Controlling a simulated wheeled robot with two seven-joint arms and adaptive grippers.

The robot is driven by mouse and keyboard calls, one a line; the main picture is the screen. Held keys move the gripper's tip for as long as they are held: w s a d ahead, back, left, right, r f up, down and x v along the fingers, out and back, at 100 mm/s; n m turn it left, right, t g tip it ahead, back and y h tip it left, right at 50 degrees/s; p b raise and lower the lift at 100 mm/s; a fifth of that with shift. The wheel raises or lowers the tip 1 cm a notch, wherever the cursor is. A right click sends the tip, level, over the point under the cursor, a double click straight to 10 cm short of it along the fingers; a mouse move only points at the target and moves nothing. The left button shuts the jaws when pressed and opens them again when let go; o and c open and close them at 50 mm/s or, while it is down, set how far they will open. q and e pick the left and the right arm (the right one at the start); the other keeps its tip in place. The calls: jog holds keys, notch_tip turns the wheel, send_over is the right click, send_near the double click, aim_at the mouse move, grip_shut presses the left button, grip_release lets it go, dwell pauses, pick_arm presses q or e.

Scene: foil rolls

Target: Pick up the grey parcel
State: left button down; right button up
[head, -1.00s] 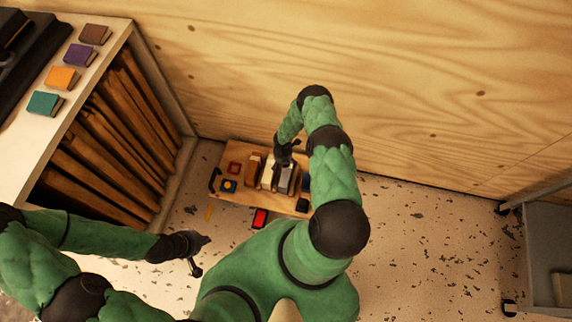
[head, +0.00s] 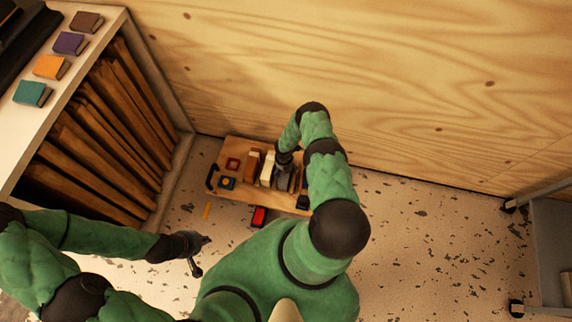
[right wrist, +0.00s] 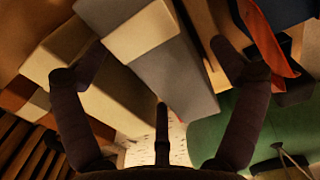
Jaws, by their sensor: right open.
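The grey parcel (right wrist: 175,75) is a box with a pale patch on its top, standing on a wooden tray (head: 241,196) on the floor. In the head view my right gripper (head: 284,163) is over it and hides much of it. In the right wrist view my right gripper (right wrist: 155,64) is open, and the grey parcel lies between its spread fingers, with no clear grip on it. A cream box (right wrist: 108,98) stands beside the parcel, near the left finger. My left gripper (head: 203,254) is open and empty, away from the tray.
The tray also holds a brown box (head: 252,164), a red item (head: 233,164) and a blue item (head: 227,184). A red object (head: 259,216) lies on the floor in front. A shelf (head: 187,150) stands left, a plywood wall (head: 400,80) behind.

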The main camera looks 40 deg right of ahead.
jog(key=shift+f, duration=0.15)
jog(key=c, duration=1.8)
jog(key=shift+o, duration=0.2)
notch_tip(320, 180, up, 4)
jog(key=p, duration=0.2)
jog(key=shift+s+p, duration=0.1)
jog(key=shift+p, duration=0.25)
jog(key=s+r+p, duration=0.2)
jog(key=p, duration=0.1)
jog(key=s+a+r+p, duration=0.1)
jog(key=s+r+p, duration=0.1)
jog(key=r+p, duration=0.1)
jog(key=shift+s+r, duration=0.1)
jog(key=shift+s, duration=0.05)
jog(key=s+r+p, duration=0.1)
jog(key=s+p, duration=0.1)
jog(key=s+a+r+p, duration=0.1)
jog(key=s+p, duration=0.1)
jog(key=s, duration=0.1)
jog(key=s+r+p, duration=0.1)
jog(key=s+p, duration=0.1)
jog(key=shift+s+a+r, duration=0.25)
jog(key=shift+s+a, duration=0.1)
jog(key=shift+s, duration=0.05)
jog(key=shift+s+a+r+p, duration=0.2)
jog(key=shift+s+p, duration=0.2)
jog(key=shift+s, duration=0.25)
